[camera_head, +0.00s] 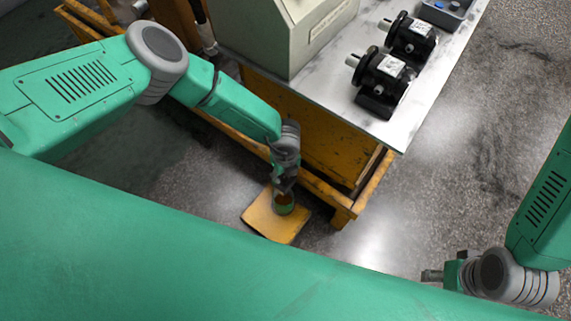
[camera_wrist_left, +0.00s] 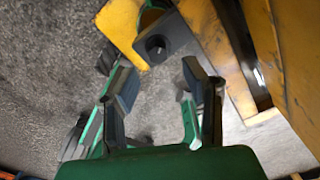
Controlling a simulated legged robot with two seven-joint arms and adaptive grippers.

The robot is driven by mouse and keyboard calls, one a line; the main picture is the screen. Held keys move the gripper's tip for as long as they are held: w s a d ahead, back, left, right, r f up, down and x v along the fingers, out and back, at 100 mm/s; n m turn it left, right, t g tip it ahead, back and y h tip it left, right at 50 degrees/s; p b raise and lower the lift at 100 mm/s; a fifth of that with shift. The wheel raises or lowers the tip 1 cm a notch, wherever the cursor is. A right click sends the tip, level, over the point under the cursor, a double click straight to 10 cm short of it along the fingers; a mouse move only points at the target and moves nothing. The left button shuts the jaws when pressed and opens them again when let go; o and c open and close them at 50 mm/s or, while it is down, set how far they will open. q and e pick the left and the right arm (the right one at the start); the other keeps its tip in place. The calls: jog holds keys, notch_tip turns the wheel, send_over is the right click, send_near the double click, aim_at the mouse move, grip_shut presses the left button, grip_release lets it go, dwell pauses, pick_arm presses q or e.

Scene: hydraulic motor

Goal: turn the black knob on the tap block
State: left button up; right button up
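In the left wrist view, the black knob (camera_wrist_left: 156,45) sits on a dark grey block (camera_wrist_left: 178,38), which I take to be the tap block. My left gripper (camera_wrist_left: 158,82) is open and empty, its two fingers spread on either side of a gap below the knob. The knob lies just beyond the fingertips, apart from them. In the head view my left gripper (camera_head: 283,186) is over a yellow plate (camera_head: 260,217) low by the bench, and it hides the knob. My right gripper (camera_head: 432,276) is at the lower right, far from the block; its fingers are too small to judge.
A yellow bench frame (camera_head: 372,190) stands close beside the plate. Its grey top (camera_head: 435,95) carries two black motors (camera_head: 384,80) and a beige cabinet (camera_head: 290,35). A green round part (camera_head: 284,208) is at the plate. The speckled floor at right is open.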

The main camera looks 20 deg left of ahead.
aim_at(286, 180)
pick_arm(q)
notch_tip(286, 180, up, 7)
dwell(0.3)
dwell(0.5)
